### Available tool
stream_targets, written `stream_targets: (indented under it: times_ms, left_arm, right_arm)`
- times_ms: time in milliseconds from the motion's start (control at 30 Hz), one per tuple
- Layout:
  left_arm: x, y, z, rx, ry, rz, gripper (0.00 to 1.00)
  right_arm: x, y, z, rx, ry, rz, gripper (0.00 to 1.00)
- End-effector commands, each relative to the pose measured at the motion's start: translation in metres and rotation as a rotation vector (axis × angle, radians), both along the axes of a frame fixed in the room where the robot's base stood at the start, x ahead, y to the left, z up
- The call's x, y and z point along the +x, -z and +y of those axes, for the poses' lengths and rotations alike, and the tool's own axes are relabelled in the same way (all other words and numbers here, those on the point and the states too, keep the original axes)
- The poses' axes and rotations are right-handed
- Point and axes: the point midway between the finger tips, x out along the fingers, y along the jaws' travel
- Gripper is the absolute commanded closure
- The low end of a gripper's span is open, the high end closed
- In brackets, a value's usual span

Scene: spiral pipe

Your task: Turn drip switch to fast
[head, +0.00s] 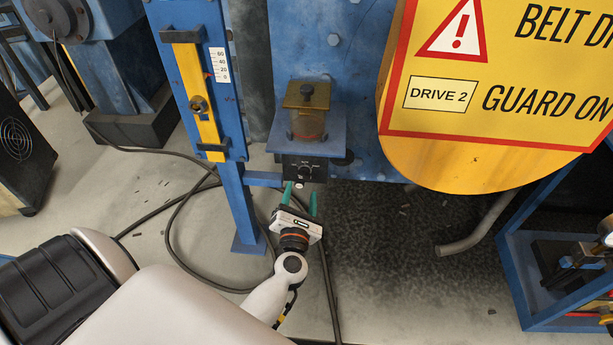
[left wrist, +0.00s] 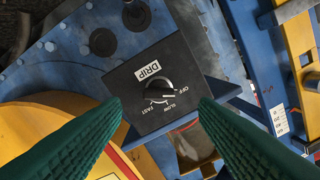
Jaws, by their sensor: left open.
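The drip switch is a round black knob (left wrist: 158,88) on a dark panel (left wrist: 185,55) marked DRIP, with OFF, SLOW and FAST around it. The image is upside down in the left wrist view, and I cannot tell for sure which mark the knob points to. In the head view the small black switch box (head: 318,166) sits under an amber oil cup (head: 308,124). My left gripper (head: 300,194) is open just below and in front of the box. In the left wrist view its green fingers (left wrist: 160,106) are spread on either side of the knob, with nothing between them.
A yellow belt guard sign (head: 500,80) stands to the right of the box. A blue post with a yellow gauge (head: 203,95) stands to the left. A black cable (head: 170,215) loops over the floor. A blue-framed unit (head: 535,290) is at the lower right.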

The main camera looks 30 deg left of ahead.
Motion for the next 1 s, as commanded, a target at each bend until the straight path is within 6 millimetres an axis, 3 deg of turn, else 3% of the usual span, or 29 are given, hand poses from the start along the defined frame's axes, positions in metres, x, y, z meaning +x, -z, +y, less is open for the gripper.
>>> stream_targets:
  times_ms: [100,300,700,1000]
  left_arm:
    - [0.021,-0.002,0.011,0.002,0.001,-0.001,0.45]
    - [0.042,0.0,0.022,0.002,0.001,0.002,0.45]
    - [0.048,0.001,0.025,0.001,0.001,0.003,0.45]
    - [0.048,0.001,0.025,0.001,0.002,0.002,0.9]
  right_arm:
    - [0.0,-0.006,-0.002,-0.003,-0.002,-0.001,0.55]
    - [0.0,-0.008,-0.007,-0.008,-0.003,-0.001,0.55]
    - [0.001,-0.008,-0.008,-0.01,-0.004,-0.001,0.55]
    - [0.001,-0.008,-0.008,-0.01,-0.003,-0.001,0.55]
